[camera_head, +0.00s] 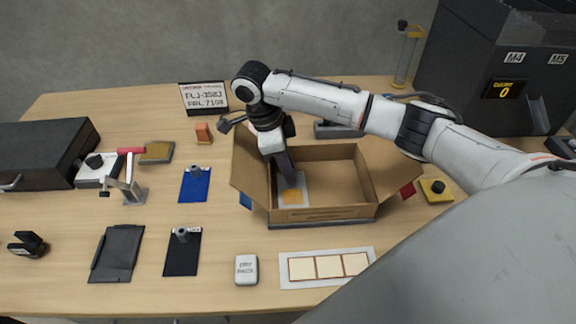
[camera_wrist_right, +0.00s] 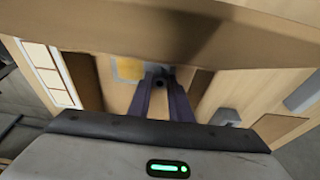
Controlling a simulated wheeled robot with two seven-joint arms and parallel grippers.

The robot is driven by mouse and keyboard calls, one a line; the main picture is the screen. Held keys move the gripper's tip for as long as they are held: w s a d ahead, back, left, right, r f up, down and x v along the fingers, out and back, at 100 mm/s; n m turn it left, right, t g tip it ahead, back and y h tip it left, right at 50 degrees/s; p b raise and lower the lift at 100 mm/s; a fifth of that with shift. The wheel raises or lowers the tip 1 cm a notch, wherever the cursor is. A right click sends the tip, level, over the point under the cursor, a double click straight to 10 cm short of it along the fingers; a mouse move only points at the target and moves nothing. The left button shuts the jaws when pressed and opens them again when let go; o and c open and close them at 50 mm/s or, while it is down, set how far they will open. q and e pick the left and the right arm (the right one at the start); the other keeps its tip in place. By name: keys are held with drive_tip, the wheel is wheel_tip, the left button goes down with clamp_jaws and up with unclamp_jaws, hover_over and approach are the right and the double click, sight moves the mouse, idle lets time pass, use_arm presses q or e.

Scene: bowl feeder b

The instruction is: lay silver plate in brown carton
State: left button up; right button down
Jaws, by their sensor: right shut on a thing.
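The open brown carton (camera_head: 325,213) stands near the middle of the table with its flaps spread. My right gripper (camera_head: 290,183) reaches down into its left part. It is shut on the silver plate (camera_head: 304,185), a pale grey piece mostly behind the fingers and low in the carton. In the right wrist view, the fingers (camera_wrist_right: 163,84) close on a small grey part of the plate (camera_wrist_right: 156,69). A yellow-orange patch (camera_head: 293,196) shows beside the fingertips. I cannot tell whether the plate touches the carton floor. My left gripper is out of view.
A white dry-pack sachet (camera_head: 246,269) and a white strip with three cream squares (camera_head: 327,267) lie in front of the carton. Blue (camera_head: 195,184) and black (camera_head: 182,252) clipped pads lie to its left. A yellow pad with a black knob (camera_head: 436,190) lies to its right.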

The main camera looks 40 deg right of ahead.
drive_tip(key=c, duration=1.6)
unclamp_jaws()
drive_tip(key=v, duration=1.2)
drive_tip(key=shift+r, duration=0.1)
